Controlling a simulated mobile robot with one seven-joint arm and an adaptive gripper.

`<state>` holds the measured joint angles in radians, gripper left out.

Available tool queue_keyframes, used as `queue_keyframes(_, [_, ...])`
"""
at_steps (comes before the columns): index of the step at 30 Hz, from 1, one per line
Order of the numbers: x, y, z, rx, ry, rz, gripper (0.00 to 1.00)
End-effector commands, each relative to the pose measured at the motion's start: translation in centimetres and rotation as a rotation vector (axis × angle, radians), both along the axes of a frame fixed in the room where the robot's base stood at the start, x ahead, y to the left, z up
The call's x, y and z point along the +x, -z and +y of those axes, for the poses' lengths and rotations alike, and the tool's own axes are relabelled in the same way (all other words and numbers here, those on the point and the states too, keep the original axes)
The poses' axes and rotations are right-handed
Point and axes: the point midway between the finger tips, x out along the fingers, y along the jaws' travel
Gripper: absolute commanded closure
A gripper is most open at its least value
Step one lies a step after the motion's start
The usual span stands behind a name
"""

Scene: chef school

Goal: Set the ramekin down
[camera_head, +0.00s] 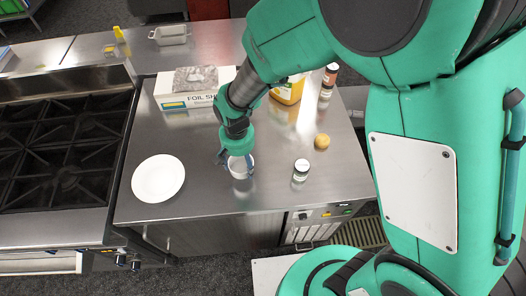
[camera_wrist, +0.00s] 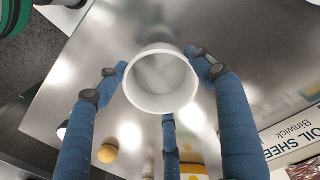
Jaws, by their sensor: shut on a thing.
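The ramekin (camera_head: 240,166) is a small white round cup over the steel counter (camera_head: 217,190), between the white plate and a small jar. In the wrist view the ramekin (camera_wrist: 160,103) shows its round opening toward the camera, with my blue fingers around it. My gripper (camera_head: 236,162) is shut on the ramekin and points down at the counter. Whether the ramekin's base touches the counter I cannot tell. My gripper's fingers also show in the wrist view (camera_wrist: 160,82).
A white plate (camera_head: 158,178) lies left of the ramekin. A small jar (camera_head: 300,170) and a round yellowish item (camera_head: 322,142) stand to the right. A foil box (camera_head: 190,98) and a yellow container (camera_head: 288,90) are behind. The stove (camera_head: 60,150) is at the left.

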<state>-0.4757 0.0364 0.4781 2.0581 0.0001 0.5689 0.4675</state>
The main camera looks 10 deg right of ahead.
Motion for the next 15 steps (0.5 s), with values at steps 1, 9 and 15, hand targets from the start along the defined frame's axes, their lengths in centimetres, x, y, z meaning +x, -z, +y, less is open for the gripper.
queue_keyframes(1, [1.0, -0.3, -0.6, 0.001, -0.015, -0.002, 0.65])
queue_keyframes(9, [6.1, -2.0, -4.7, 0.001, -0.175, -0.002, 0.65])
queue_keyframes(15, [9.3, -3.4, -8.2, 0.000, -0.290, -0.002, 0.65])
